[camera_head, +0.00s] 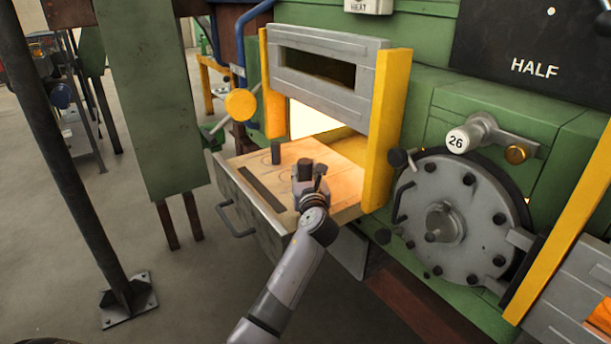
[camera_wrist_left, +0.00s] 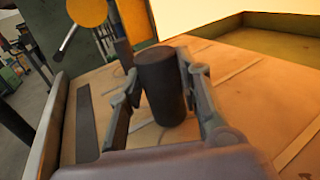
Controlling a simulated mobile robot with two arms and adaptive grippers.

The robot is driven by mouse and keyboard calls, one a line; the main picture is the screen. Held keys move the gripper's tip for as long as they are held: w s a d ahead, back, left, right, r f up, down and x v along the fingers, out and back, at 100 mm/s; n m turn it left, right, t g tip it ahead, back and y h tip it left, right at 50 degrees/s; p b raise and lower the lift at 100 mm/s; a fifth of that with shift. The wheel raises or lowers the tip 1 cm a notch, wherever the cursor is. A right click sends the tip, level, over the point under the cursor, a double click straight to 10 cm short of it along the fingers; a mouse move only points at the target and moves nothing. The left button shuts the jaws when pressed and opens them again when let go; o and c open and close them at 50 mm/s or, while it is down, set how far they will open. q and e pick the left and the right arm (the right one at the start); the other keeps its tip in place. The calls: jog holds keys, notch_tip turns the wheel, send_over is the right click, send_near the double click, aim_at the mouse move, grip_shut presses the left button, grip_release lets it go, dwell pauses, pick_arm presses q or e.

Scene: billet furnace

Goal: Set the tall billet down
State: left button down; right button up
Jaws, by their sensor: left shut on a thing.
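The tall billet (camera_head: 305,168) is a dark grey cylinder, upright over the pale sliding hearth (camera_head: 340,208) in front of the open furnace mouth. My left gripper (camera_head: 308,186) is shut on it. In the left wrist view the billet (camera_wrist_left: 163,88) stands between the two fingers, its top above them. I cannot tell whether its base touches the hearth. A second dark billet (camera_head: 276,153) stands upright on the hearth, farther back and to the left; it also shows in the left wrist view (camera_wrist_left: 124,53), apart from the held one. My right gripper is not in view.
The raised grey furnace door (camera_head: 325,72) hangs over the glowing mouth between yellow posts (camera_head: 384,130). A dark slot (camera_head: 262,188) runs along the hearth's left side. Faint outlines mark its surface. A round grey hatch (camera_head: 445,222) is at the right.

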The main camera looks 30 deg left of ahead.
pick_arm(q)
jog(key=shift+r, duration=0.1)
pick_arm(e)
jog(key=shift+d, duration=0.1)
pick_arm(q)
jog(key=c, duration=1.5)
grip_release()
jog(key=shift+f, duration=0.2)
jog(key=o, duration=0.3)
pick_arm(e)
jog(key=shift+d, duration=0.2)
pick_arm(q)
jog(key=shift+o, duration=0.2)
jog(key=v, duration=1)
jog(key=shift+s+d, duration=0.25)
jog(key=shift+d, duration=0.1)
jog(key=shift+s+d, duration=0.45)
jog(key=shift+s, duration=0.1)
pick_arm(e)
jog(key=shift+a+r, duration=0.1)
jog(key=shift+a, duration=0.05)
